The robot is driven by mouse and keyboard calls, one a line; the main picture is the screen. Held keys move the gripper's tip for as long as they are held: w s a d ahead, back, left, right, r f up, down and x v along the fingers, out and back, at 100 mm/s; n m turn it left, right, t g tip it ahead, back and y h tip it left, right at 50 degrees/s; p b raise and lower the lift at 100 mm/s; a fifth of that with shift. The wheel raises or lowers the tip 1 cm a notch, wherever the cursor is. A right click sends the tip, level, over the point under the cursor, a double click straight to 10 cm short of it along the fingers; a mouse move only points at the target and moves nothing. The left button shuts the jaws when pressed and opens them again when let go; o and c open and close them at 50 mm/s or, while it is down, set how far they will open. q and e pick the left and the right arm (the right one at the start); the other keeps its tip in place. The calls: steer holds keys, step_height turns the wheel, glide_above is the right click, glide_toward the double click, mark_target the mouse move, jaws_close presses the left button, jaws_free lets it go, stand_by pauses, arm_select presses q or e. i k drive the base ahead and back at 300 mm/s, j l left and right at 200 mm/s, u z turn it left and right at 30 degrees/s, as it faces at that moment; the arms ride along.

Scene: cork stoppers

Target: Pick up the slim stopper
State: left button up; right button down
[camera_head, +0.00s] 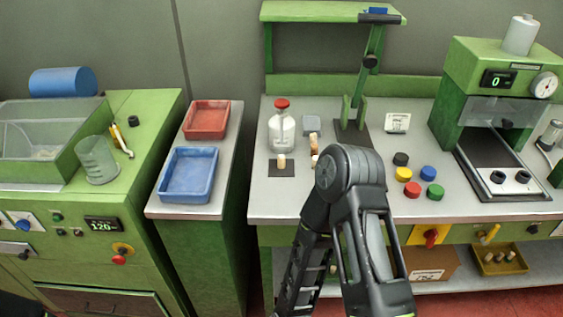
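A small pale cork stopper (282,161) stands on a dark square mat (281,170) near the front left of the grey worktop. More light-brown stoppers (314,149) stand to its right, partly hidden by my arm. They are too small for me to tell which one is the slim stopper. One of my arms rises from the bottom and bends in front of the worktop; its joint is just right of the stoppers. Neither gripper shows in this view.
A red-capped bottle (282,131) stands behind the mat. Black, yellow, blue, red and green discs (411,190) lie right of my arm. A green press (490,90) stands at the right. Red (207,119) and blue (188,174) trays sit on the left cabinet, across a gap.

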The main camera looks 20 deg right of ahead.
mark_target(280, 157)
steer(key=z, duration=2.35)
steer(key=l+u, duration=0.1)
steer(key=u, duration=1.4)
steer(key=i+j, duration=0.1)
steer(key=j, duration=0.45)
steer(key=i+j, duration=0.1)
steer(key=j, duration=0.4)
steer(key=z, duration=2.1)
